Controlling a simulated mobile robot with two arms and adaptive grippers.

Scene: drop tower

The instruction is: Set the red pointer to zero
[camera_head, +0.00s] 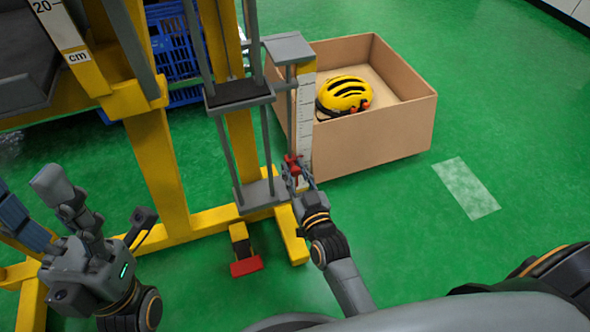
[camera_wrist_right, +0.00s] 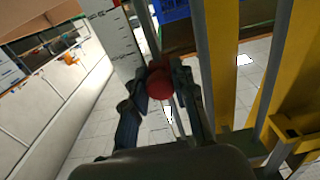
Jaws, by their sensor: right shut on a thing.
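The red pointer (camera_head: 292,163) sits on a thin vertical rod beside a white ruler scale (camera_head: 306,120), near the scale's lower end. My right gripper (camera_head: 297,178) is at the pointer and shut on it. In the right wrist view the rounded red pointer (camera_wrist_right: 160,82) lies between the two dark fingers, with the scale (camera_wrist_right: 112,45) just behind it to the left. The exact zero mark cannot be read. My left gripper (camera_head: 78,215) is at the lower left, away from the pointer, with its fingers raised; its opening is unclear.
A yellow drop tower frame (camera_head: 165,165) with grey rods stands left of the pointer. A cardboard box (camera_head: 385,135) holding a yellow helmet (camera_head: 343,94) stands behind it. A red pedal (camera_head: 246,266) is on the floor.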

